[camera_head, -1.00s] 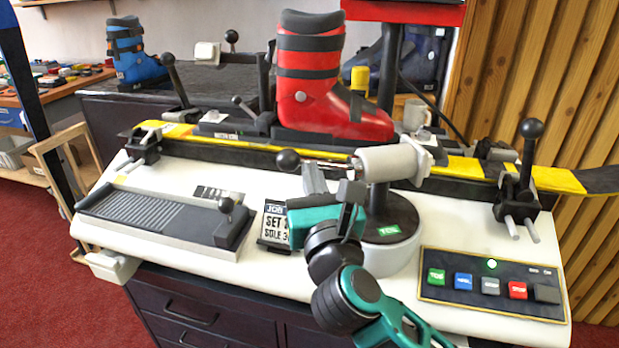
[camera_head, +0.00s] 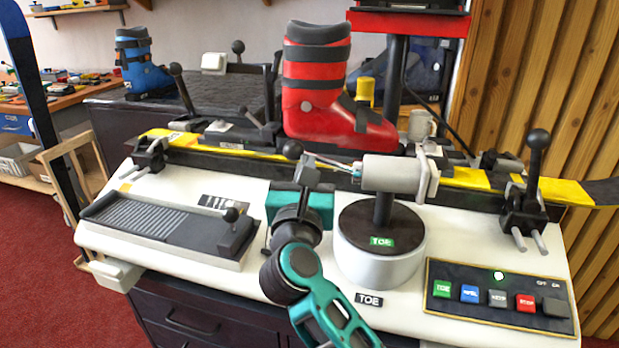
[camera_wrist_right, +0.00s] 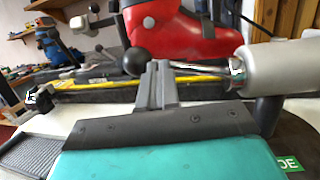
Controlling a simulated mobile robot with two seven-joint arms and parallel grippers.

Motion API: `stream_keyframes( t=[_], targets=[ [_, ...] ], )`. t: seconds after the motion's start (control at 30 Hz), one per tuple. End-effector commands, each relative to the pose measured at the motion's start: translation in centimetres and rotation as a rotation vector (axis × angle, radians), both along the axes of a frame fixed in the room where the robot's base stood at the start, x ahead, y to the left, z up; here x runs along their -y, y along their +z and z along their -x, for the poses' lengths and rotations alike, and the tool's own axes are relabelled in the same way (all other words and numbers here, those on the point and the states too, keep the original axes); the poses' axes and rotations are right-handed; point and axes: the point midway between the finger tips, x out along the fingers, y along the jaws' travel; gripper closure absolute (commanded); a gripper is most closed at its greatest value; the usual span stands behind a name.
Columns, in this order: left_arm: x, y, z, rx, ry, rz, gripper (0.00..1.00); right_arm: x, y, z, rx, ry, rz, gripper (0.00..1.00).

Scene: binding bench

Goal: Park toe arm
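The toe arm is a grey cylinder (camera_head: 392,174) on a round pedestal (camera_head: 380,256) with a green TOE label. A thin rod runs left from it to a black ball knob (camera_head: 292,150). My right gripper (camera_head: 307,164) is at this rod, just right of the knob. In the right wrist view its fingers (camera_wrist_right: 159,66) are together, with the knob (camera_wrist_right: 136,61) at their left and the cylinder (camera_wrist_right: 280,68) at right. They seem to press against the rod, not to hold it; exact contact is hidden. My left gripper is not in view.
A red boot (camera_head: 325,90) stands behind on the ski with yellow bands (camera_head: 470,178). A black-knobbed lever (camera_head: 536,150) stands at right, above the button panel (camera_head: 497,293). A ribbed grey plate (camera_head: 150,219) lies at left. The white bench top between is narrow.

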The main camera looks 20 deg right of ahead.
Motion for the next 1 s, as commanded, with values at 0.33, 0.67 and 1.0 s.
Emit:
stream_keyframes(
  t=[0.33,0.67,1.0],
  targets=[
    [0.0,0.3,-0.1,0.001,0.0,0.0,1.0,0.4,0.1,-1.7,0.002,0.005,0.0,1.0],
    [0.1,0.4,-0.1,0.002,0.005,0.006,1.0,0.4,0.3,-1.9,0.006,0.007,0.001,1.0],
    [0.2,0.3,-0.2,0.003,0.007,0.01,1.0,0.2,0.3,-1.1,0.009,0.007,0.002,1.0]
  ],
)
